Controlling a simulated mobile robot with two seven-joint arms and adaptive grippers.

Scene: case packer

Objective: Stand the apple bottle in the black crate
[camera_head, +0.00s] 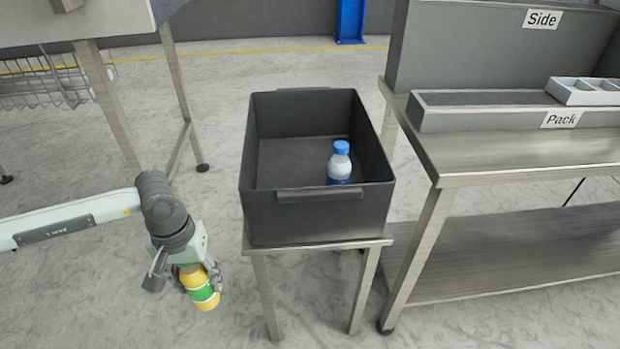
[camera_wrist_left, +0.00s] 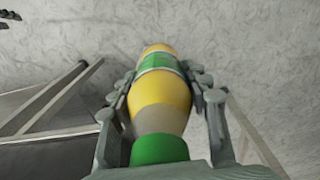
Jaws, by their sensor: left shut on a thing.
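The apple bottle (camera_head: 202,290) is yellow with a green band and, in the left wrist view (camera_wrist_left: 160,97), a green cap nearest the camera. My left gripper (camera_head: 190,273) is shut on it, with fingers on both sides of the bottle in the left wrist view (camera_wrist_left: 162,95). The bottle hangs tilted over the floor, left of the black crate (camera_head: 320,215) and lower than its rim. The crate stands on a small metal stand. A white bottle with a blue cap (camera_head: 340,162) stands inside it at the near right. My right gripper is not in view.
The crate's small stand (camera_head: 262,285) has thin metal legs. A steel bench (camera_head: 520,155) with "Side" and "Pack" signs and a white tray (camera_head: 585,92) stands to the right. A metal table with a wire basket (camera_head: 40,88) is at the back left. The crate's left and back are empty.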

